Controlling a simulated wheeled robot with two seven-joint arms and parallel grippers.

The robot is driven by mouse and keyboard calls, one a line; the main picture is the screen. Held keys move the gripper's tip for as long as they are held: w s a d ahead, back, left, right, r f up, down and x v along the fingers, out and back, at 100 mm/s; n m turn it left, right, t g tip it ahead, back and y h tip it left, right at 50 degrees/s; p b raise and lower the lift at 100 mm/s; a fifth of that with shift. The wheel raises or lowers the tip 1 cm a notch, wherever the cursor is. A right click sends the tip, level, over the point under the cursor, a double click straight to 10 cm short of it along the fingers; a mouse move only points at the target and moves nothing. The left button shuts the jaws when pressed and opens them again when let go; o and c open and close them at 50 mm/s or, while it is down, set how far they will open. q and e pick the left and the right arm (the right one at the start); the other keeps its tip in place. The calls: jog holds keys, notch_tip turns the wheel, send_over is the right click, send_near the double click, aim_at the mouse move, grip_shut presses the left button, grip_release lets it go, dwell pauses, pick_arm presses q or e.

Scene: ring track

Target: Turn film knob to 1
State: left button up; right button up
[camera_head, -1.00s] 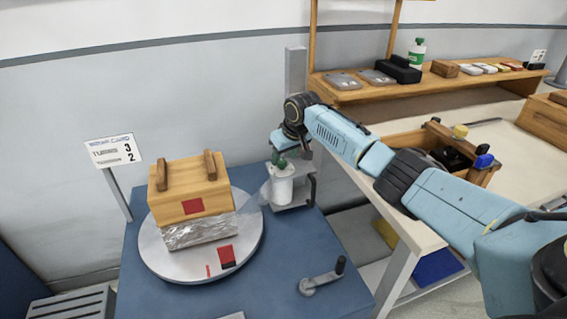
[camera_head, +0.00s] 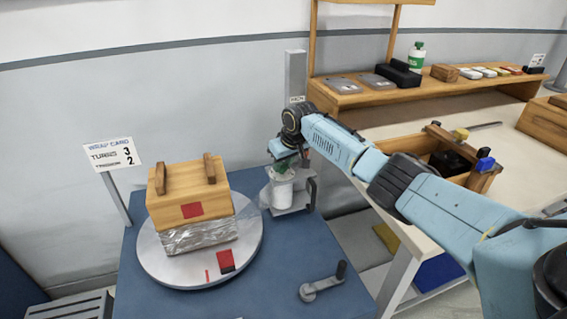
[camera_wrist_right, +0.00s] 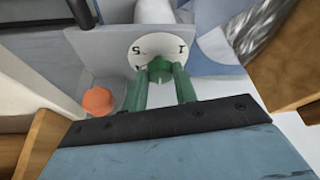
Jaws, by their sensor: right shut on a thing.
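The film knob (camera_wrist_right: 160,69) is green and sits on a round white dial (camera_wrist_right: 160,45) in the right wrist view. The dial has dark marks: one like an S or 5 at left, one like a 1 or I at right, and a partly covered one lower left. I cannot tell which mark the knob points to. My right gripper (camera_wrist_right: 161,82) is shut on the knob with its green fingers on either side. In the head view my right gripper (camera_head: 286,164) is at the top of the film holder with its white roll (camera_head: 281,193). My left gripper is out of view.
A wooden box (camera_head: 189,192) wrapped in film at its base stands on the round turntable (camera_head: 160,262). A crank (camera_head: 322,284) is at front right of the blue table. A wrap card (camera_head: 112,153) reads turns 3, tension 2. An orange knob (camera_wrist_right: 98,101) is beside the dial.

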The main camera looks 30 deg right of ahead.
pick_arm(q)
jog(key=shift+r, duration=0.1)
pick_arm(e)
jog(key=shift+n+p, duration=0.35)
jog(key=shift+n, duration=0.35)
jog(key=shift+d+n+y, duration=0.1)
jog(key=shift+n+y, duration=0.3)
jog(key=shift+n, duration=0.3)
jog(key=shift+f+n+y, duration=0.1)
jog(key=shift+n+y, duration=0.2)
jog(key=shift+n, duration=0.1)
jog(key=n+y+b, duration=0.1)
jog(key=n+b, duration=0.2)
jog(key=shift+w+d+g, duration=0.1)
jog(key=shift+d+g, duration=0.05)
jog(key=shift+g, duration=0.25)
jog(key=n+b, duration=0.2)
jog(key=b, duration=0.1)
jog(key=shift+g+y, duration=0.3)
jog(key=shift+g, duration=0.1)
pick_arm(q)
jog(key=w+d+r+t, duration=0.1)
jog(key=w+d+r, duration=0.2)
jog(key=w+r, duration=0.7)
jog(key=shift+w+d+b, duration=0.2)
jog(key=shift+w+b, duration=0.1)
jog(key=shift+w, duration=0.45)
pick_arm(e)
jog(key=shift+n, duration=0.3)
